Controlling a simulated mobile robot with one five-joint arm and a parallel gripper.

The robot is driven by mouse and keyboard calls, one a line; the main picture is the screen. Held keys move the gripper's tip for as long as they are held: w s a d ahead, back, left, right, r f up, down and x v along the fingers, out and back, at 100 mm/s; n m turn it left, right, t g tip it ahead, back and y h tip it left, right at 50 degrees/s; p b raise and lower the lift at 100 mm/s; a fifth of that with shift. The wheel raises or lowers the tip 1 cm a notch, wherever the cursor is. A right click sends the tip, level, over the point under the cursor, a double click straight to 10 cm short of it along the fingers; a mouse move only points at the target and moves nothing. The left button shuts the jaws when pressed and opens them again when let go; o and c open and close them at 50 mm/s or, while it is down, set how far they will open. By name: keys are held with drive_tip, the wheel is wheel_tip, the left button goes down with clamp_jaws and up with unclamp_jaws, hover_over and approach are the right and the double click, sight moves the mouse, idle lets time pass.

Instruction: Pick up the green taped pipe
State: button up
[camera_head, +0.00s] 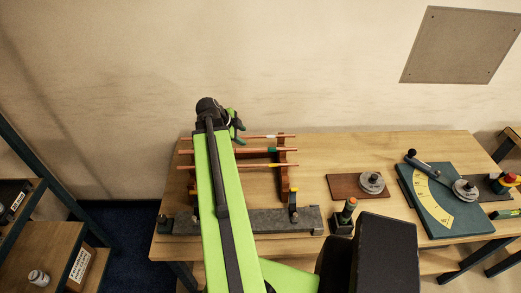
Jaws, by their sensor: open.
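A wooden rack (284,180) on the table holds three copper pipes lying crosswise. The middle green taped pipe (285,150) has a green band right of my arm. The pipe behind it (285,136) has a pale band, and the nearest pipe (285,166) a yellow-orange one. My gripper (237,126) is open at the far end of my green arm, near the back of the rack. It looks empty, though its fingers are small and partly hidden. My arm covers the left-middle part of the rack and pipes.
A grey bar fixture (265,219) lies along the table front. Right of the rack stand a brown board with a grey disc (345,186), a dark post with a red-orange top (344,214) and a teal gauge board (423,208). A shelf (45,245) stands at left.

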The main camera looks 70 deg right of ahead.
drive_tip(key=b, duration=0.9)
approach(256, 150)
wheel_tip(256, 150, down, 3)
drive_tip(key=d, duration=0.2)
drive_tip(key=b+x, duration=0.4)
drive_tip(key=x, duration=0.1)
drive_tip(key=shift+s+a, duration=0.1)
drive_tip(key=shift+s, duration=0.3)
drive_tip(key=shift+s+f+b, duration=0.1)
drive_tip(key=shift+f+b, duration=0.05)
drive_tip(key=shift+b, duration=0.3)
drive_tip(key=shift+r, duration=0.2)
clamp_jaws()
